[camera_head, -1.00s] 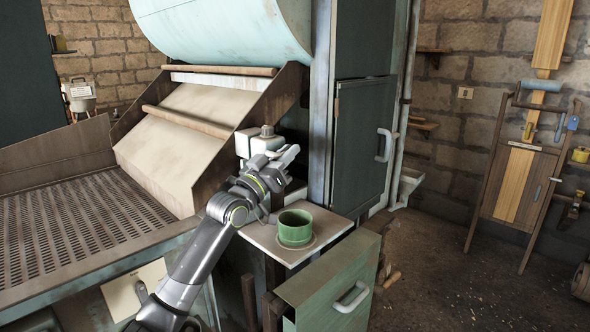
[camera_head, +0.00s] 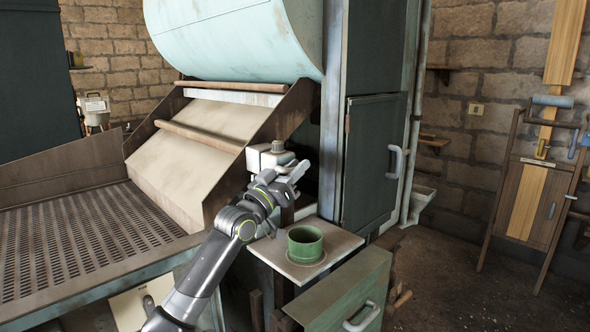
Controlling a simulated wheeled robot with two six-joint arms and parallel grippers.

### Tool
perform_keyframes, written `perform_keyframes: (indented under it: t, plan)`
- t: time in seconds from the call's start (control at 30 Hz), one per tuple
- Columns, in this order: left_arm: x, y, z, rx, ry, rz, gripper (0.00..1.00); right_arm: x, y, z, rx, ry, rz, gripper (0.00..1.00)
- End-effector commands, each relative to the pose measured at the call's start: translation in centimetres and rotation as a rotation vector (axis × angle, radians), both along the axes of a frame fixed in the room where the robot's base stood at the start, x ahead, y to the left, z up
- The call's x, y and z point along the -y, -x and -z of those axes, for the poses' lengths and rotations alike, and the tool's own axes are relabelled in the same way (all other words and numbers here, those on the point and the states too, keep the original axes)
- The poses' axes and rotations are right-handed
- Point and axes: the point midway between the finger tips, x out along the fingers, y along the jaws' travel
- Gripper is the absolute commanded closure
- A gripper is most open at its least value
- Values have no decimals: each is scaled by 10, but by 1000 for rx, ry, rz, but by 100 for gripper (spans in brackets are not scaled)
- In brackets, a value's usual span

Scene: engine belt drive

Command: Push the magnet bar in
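I cannot pick out the magnet bar for certain. A white block with a grey knob on top (camera_head: 268,156) sits at the machine's side, at the lower end of the sloping side plate. My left gripper (camera_head: 292,176) is right in front of this block and covers its lower part. Whether it touches the block, or has something between its fingers, cannot be told. Its opening is also unclear at this size. My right gripper is not in view.
Below is a green box with a handle (camera_head: 345,290). A dark cabinet door (camera_head: 372,160) rises behind. Floor at the right is mostly clear.

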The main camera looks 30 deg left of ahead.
Motion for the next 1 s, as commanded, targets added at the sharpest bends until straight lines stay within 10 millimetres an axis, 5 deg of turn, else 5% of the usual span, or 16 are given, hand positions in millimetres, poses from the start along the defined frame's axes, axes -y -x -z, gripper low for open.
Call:
perform_keyframes:
  t: [0.27,1.0]
  plan:
    - [-3,10,3,-2,-1,-2,77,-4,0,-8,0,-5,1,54]
    - [-30,108,42,-5,-1,-1,77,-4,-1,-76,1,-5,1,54]
